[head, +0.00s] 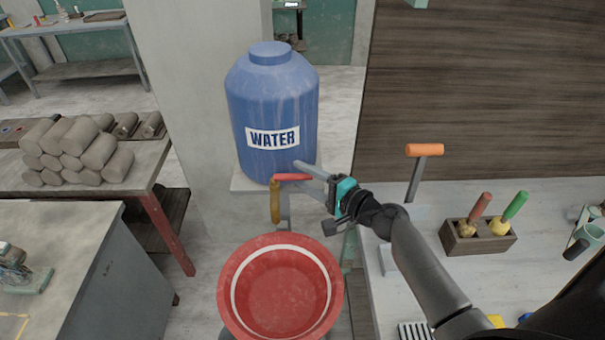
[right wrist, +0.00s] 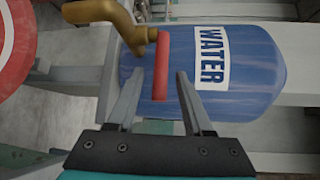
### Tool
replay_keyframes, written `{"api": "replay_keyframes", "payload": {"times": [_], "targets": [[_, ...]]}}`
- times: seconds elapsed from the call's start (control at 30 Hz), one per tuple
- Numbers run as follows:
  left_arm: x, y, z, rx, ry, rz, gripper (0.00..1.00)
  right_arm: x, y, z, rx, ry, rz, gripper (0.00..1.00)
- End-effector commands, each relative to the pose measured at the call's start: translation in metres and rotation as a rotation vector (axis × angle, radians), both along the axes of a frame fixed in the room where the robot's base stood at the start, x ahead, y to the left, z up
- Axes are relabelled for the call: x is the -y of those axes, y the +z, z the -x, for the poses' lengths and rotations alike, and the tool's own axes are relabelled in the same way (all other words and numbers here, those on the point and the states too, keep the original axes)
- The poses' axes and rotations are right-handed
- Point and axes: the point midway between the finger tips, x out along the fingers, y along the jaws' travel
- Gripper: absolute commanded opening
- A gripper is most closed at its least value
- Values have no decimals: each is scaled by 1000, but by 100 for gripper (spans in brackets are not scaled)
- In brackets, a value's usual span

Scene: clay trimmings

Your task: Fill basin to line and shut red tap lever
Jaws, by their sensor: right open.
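A blue tank (head: 272,100) labelled WATER stands on a pale ledge. Its brass tap (head: 275,203) points down above the far rim of the red basin (head: 232,300). The red lever (head: 289,177) extends sideways to the right from the tap. The basin has a white line around its inner wall; I see no clear water surface in it and no stream from the spout. My right gripper (head: 300,174) is open at the lever. In the right wrist view, the red lever (right wrist: 162,60) shows between the open fingers (right wrist: 160,73), with a gap on both sides. My left gripper is out of view.
Stacked clay rolls (head: 75,150) lie on a table at left. A grey cabinet (head: 110,280) stands left of the basin.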

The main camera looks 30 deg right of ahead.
Motion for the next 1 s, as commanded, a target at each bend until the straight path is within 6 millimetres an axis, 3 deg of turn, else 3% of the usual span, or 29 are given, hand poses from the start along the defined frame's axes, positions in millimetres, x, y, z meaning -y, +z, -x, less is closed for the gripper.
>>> {"api": "replay_keyframes", "payload": {"times": [0.4,0.83,1.0], "targets": [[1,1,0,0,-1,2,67,-3,-1,-6,0,1,1,51],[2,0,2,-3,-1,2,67,-3,-1,-6,0,1,1,2],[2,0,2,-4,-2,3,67,-2,-1,-6,0,1,1,0]]}}
